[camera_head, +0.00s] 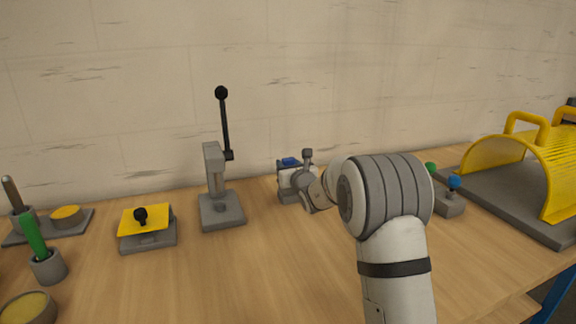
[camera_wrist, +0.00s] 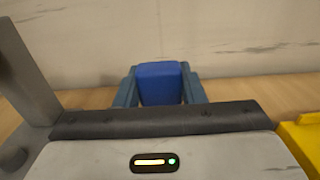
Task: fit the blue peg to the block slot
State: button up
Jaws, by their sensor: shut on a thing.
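The blue peg (camera_wrist: 160,82) shows in the wrist view as a blue block between the two blue-grey fingers of my gripper (camera_wrist: 160,92). The fingers are shut on it, one at each side, with the wall and table behind. In the head view a small patch of the blue peg (camera_head: 290,161) shows at the far end of my gripper (camera_head: 287,168), just left of a short grey post. I cannot make out the block's slot in either view. It may be hidden behind my arm and gripper, and I cannot tell whether the peg touches anything.
A grey lever press (camera_head: 221,208) stands left of my gripper. Further left are a yellow-topped fixture (camera_head: 147,222) and a green-handled tool in a cup (camera_head: 35,238). A grey base with green and blue knobs (camera_head: 451,206) and a yellow guard (camera_head: 513,160) stand right.

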jog(key=shift+f+b, duration=1)
jog(key=shift+f, duration=0.25)
jog(key=o, duration=1.1)
jog(key=shift+p+v, duration=0.3)
jog(key=shift+v, duration=3.65)
jog(key=s+a+r+n+g+y+p, duration=0.35)
jog(key=s+r+n+g+p, duration=0.2)
jog(key=s+n, duration=0.45)
jog(key=s+a+r+n+g+y+p, duration=0.2)
jog(key=s+a+r+n+g+p, duration=0.25)
jog(key=s+r+n, duration=0.4)
jog(key=s+d+n+g+h+p, duration=0.1)
jog(key=s+d+n+h+p, duration=0.2)
jog(key=s+d, duration=0.3)
jog(key=s+d+n+g+h+p, duration=0.2)
jog(key=s+d+n+h+p, duration=0.2)
jog(key=s, duration=0.6)
jog(key=s+d+n+g+h+p, duration=0.1)
jog(key=s+d+n+h+p, duration=0.3)
jog(key=s+d+n, duration=0.3)
jog(key=shift+s+d+r+g+p, duration=0.15)
jog(key=shift+s+d+r+p, duration=0.05)
jog(key=shift+s, duration=0.3)
jog(key=shift+s+d+r+g+p, duration=0.15)
jog(key=shift+s+d+r+p, duration=0.1)
jog(key=shift+s, duration=0.25)
